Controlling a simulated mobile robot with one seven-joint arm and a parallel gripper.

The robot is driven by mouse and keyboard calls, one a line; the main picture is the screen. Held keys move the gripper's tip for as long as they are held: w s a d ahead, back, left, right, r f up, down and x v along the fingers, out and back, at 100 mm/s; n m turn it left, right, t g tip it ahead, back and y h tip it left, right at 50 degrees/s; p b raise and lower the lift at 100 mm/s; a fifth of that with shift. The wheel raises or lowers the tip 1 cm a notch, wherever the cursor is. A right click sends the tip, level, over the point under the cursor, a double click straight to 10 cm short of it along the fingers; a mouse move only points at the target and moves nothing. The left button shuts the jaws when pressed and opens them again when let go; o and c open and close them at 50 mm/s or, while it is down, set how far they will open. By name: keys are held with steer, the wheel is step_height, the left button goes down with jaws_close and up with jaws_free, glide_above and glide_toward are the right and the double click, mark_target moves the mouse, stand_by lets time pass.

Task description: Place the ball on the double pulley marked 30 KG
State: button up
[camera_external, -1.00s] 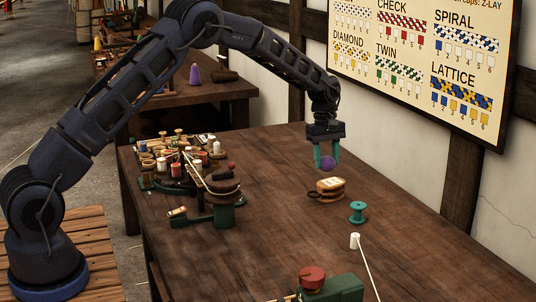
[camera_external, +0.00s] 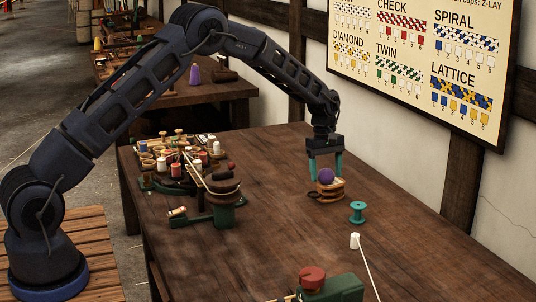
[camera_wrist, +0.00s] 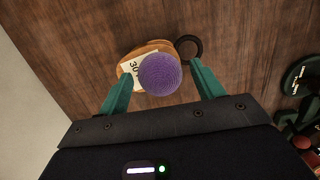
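The purple ball (camera_external: 326,176) rests on top of the wooden double pulley (camera_external: 328,195). In the wrist view the ball (camera_wrist: 160,75) covers part of the pulley (camera_wrist: 130,78), whose white label shows "30"; the rest of the label is hidden. The pulley lies on the table with a dark ring (camera_wrist: 189,47) at one end. My gripper (camera_external: 326,180) is open around the ball, pointing down. In the wrist view its teal fingers (camera_wrist: 160,88) stand apart from the ball, one on each side.
A teal spool (camera_external: 357,212) stands right of the pulley, and a white bobbin (camera_external: 355,241) with cord is nearer. A rack of spools (camera_external: 180,165) and a green device (camera_external: 222,215) stand to the left. A red-knobbed green device (camera_external: 330,288) is at the front. The table's middle is clear.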

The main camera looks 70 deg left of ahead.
steer(key=shift+r, duration=0.15)
step_height(320, 180, up, 12)
steer(key=a, duration=0.1)
steer(key=shift+a, duration=0.35)
steer(key=s+d+r+m+t, duration=0.1)
steer(key=s+d+r+m, duration=0.3)
steer(key=s+r, duration=0.45)
steer(key=s+d+r+m+y, duration=0.1)
steer(key=s+d+r+m, duration=0.1)
steer(key=s+d+r, duration=0.6)
steer(key=s+d+r+m+t, duration=0.1)
steer(key=s+d+r+m, duration=0.25)
steer(key=s+r, duration=0.55)
steer(key=s+d+r+m+t, duration=0.1)
steer(key=s+d+m, duration=0.15)
steer(key=s, duration=0.65)
steer(key=s+d+m, duration=0.1)
steer(key=s+d, duration=0.2)
steer(key=s, duration=0.5)
steer(key=s+d+f+m, duration=0.1)
steer(key=s+f+m, duration=0.1)
steer(key=s, duration=0.6)
steer(key=s+d+f+m+t, duration=0.1)
steer(key=s+d+f+m, duration=0.1)
steer(key=s, duration=0.7)
step_height(320, 180, down, 2)
steer(key=shift+d+m+t+y, duration=0.15)
steer(key=shift+m+t+y, duration=0.15)
steer(key=shift+m+y, duration=0.15)
steer(key=shift+s, duration=0.1)
